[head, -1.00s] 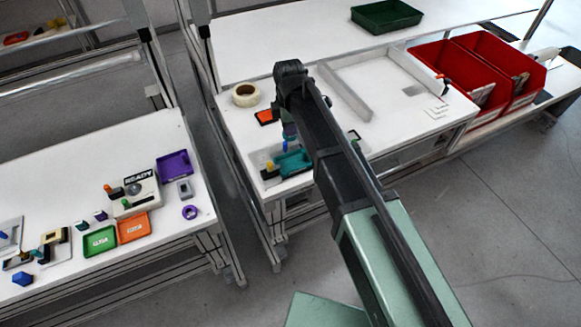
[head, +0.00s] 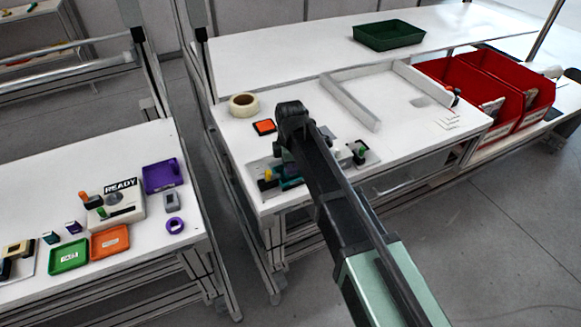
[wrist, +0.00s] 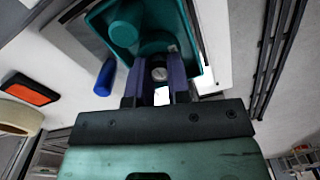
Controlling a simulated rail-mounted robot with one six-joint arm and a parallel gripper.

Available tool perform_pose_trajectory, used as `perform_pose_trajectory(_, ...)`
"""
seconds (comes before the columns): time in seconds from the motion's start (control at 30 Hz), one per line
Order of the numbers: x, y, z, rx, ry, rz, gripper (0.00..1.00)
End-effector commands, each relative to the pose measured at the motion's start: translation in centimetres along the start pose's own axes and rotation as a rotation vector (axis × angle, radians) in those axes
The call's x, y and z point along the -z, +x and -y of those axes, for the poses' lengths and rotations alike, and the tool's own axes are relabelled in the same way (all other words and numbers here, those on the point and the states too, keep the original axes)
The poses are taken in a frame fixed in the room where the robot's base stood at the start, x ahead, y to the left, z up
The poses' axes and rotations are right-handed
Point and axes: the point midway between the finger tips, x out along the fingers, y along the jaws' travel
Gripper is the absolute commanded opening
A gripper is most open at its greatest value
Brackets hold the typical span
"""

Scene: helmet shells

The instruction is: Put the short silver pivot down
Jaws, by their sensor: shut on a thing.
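In the wrist view, my gripper (wrist: 158,66) is shut on the short silver pivot (wrist: 159,74), whose round grey end shows between the two dark fingers. The fingers are over a teal tray (wrist: 199,87), which also holds a teal cylindrical piece (wrist: 124,27). I cannot tell whether the pivot touches the tray floor. In the head view, the teal tray (head: 291,184) is partly hidden behind my arm, and the fingers and pivot are hidden there too.
An orange tray (head: 264,127) and a tape roll (head: 243,105) lie farther back. A white frame (head: 350,105) and red bins (head: 478,105) are to the right. Small parts (head: 358,154) sit right of my arm.

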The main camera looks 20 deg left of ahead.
Motion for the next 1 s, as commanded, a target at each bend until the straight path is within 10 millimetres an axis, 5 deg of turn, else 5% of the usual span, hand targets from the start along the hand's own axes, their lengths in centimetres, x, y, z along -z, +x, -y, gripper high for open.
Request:
perform_pose_trajectory(0.07,0.0,0.4,0.0,0.000,0.000,0.000,0.00)
perform_pose_trajectory(0.1,0.0,0.3,0.0,0.000,0.000,0.000,0.21)
perform_pose_trajectory(0.27,0.0,0.3,0.0,0.000,0.000,0.000,0.43)
perform_pose_trajectory(0.67,0.0,-1.2,0.0,0.000,0.000,0.000,0.43)
perform_pose_trajectory(1.0,0.0,-9.7,0.0,0.000,0.000,0.000,0.43)
